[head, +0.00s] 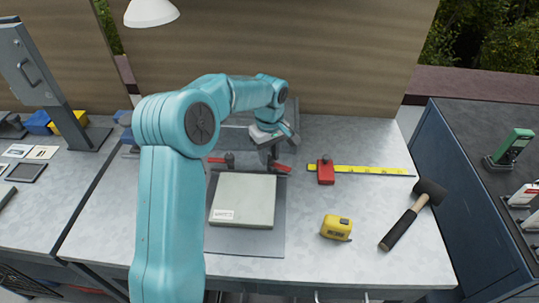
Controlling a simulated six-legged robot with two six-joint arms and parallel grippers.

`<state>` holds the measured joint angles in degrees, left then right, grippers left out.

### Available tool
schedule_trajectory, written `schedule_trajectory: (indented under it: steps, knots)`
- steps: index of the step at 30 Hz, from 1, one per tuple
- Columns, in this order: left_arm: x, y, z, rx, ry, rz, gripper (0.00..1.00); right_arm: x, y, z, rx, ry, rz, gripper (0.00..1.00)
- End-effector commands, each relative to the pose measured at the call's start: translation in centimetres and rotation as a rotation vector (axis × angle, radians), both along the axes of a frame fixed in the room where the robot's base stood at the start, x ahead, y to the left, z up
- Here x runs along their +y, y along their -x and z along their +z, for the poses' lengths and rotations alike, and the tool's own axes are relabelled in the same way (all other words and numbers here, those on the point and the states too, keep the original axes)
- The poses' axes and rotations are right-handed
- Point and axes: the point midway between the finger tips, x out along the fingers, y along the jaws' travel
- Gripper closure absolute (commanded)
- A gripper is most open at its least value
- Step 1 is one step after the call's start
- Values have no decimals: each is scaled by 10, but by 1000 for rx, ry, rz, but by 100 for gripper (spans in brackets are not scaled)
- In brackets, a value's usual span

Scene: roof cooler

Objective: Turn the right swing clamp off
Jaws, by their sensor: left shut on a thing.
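The right swing clamp (283,168) shows as a short red arm at the back right corner of a pale box-shaped block. The left swing clamp (229,160), with a red arm and dark post, stands at the block's back left corner. The block (243,200) lies flat on a grey base plate (247,243). My left gripper (274,158) is over the right clamp and shut on it. The gripper hides the clamp's post and part of its arm, so the exact grip is hard to see. My right gripper is out of view.
On the bench to the right are a red block (325,172) by a yellow ruler (365,170), a yellow tape measure (336,228) and a mallet (402,227). A grey press-like stand (48,85) is at the left. A wooden wall (340,60) closes the back.

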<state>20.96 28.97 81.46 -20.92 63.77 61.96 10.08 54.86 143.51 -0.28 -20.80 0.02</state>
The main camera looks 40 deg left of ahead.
Motion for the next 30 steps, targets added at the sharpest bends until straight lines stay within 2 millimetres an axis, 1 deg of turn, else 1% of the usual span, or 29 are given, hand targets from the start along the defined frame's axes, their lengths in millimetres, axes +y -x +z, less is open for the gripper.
schedule_trajectory:
  steps: [6, 15, 21, 30]
  knots:
    - [0, 0, 0, -3, 0, 182, 100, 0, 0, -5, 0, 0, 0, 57]
    - [0, 0, 1, -3, -1, 358, 100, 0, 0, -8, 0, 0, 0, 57]
    - [0, 0, 1, -3, -1, 417, 100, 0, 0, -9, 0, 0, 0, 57]
    - [0, 0, 2, -4, 0, 441, 100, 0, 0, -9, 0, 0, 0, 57]
